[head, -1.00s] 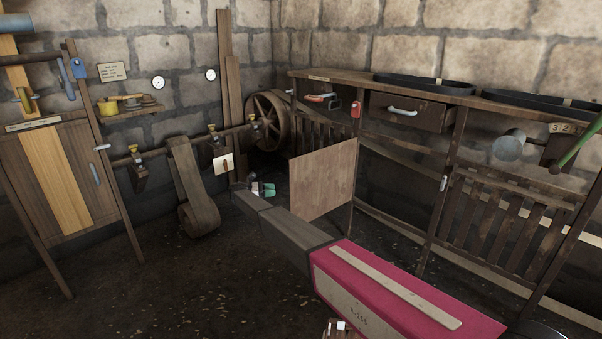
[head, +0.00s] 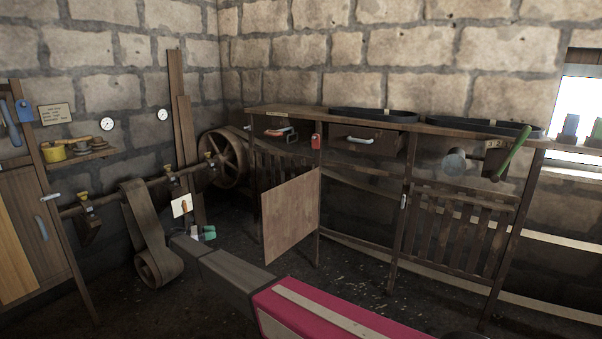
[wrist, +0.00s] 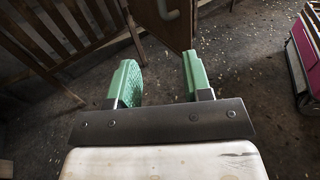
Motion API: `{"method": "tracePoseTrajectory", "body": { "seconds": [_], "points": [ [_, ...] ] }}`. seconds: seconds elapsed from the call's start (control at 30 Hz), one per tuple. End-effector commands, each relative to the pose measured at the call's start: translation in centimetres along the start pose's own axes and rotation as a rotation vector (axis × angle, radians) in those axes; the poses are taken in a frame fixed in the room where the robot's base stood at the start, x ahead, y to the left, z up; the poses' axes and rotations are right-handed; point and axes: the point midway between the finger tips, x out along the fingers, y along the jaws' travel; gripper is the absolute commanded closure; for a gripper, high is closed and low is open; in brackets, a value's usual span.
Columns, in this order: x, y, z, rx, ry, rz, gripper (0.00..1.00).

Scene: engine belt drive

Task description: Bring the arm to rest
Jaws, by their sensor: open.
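My arm stretches out from the bottom of the head view, with magenta and grey-brown links.
The wooden door (head: 292,215) hangs open under the bench (head: 420,127), right of my gripper. A rolled belt (head: 150,235) hangs from the shaft to the left. A small card (head: 181,205) shows just behind my gripper. Slatted panels (head: 458,230) stand right.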

Motion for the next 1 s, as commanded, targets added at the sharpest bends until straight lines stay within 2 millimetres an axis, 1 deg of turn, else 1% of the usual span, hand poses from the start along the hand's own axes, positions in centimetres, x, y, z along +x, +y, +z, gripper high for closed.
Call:
{"method": "tracePoseTrajectory", "body": {
  "seconds": [0.03,0.27,0.37,0.47,0.5,0.57,0.63,0.67,0.77,0.8,0.87,0.9,0.97,1.0],
  "points": [
    [1.2,-0.6,0.0,0.005,0.010,-0.007,0.55],
    [4.6,-2.1,-0.3,0.032,0.062,-0.027,0.55],
    [6.8,-3.1,-0.4,0.050,0.093,-0.040,0.55],
    [9.2,-4.5,-0.6,0.073,0.132,-0.059,0.55],
    [10.3,-5.1,-0.7,0.084,0.149,-0.067,0.55],
    [12.0,-6.1,-0.9,0.103,0.177,-0.081,0.55],
    [14.5,-7.6,-1.1,0.130,0.217,-0.104,0.55],
    [15.7,-8.5,-1.1,0.145,0.238,-0.116,0.55],
    [20.3,-12.0,-1.5,0.208,0.318,-0.168,0.55],
    [22.4,-13.8,-1.7,0.240,0.357,-0.196,0.55],
    [25.4,-16.5,-1.9,0.293,0.416,-0.242,0.55],
    [27.2,-18.4,-2.1,0.332,0.455,-0.275,0.55],
    [29.9,-21.3,-2.3,0.393,0.514,-0.329,0.55],
    [31.5,-23.3,-2.5,0.437,0.552,-0.367,0.55]
  ]
}}
